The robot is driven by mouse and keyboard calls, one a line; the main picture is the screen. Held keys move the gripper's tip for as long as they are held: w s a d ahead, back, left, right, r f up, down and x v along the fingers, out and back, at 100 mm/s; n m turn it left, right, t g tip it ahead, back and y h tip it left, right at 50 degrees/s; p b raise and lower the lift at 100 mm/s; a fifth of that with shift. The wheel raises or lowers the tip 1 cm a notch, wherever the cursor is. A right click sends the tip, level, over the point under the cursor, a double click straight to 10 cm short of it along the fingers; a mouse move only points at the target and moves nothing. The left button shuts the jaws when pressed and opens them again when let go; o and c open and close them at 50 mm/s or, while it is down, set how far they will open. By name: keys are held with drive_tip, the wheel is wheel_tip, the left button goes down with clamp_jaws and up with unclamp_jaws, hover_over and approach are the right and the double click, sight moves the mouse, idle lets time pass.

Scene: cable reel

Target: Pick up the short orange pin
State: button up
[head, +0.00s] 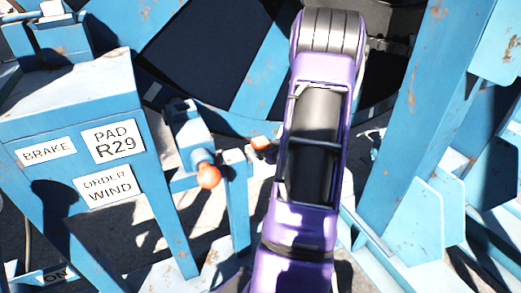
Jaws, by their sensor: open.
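Two orange pieces show in the head view. One orange knob-like end (209,175) sits at the front of a blue bracket (188,135), left of my arm. A smaller orange piece (261,143) lies farther right, close to the left edge of my arm, near the top of a blue post. I cannot tell which of them is the short orange pin, and their full lengths do not show. My purple arm reaches from the bottom up to the top centre. My gripper does not show.
A blue post (236,200) rises below the orange pieces. A large rusty blue beam (415,110) stands right of my arm. Dark reel parts lie behind.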

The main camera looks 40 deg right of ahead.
drive_tip(key=x, duration=0.3)
drive_tip(key=shift+w+d+f, duration=0.15)
drive_tip(key=shift+w+f, duration=0.05)
drive_tip(key=shift+w, duration=0.05)
drive_tip(key=shift+r, duration=0.1)
clamp_jaws()
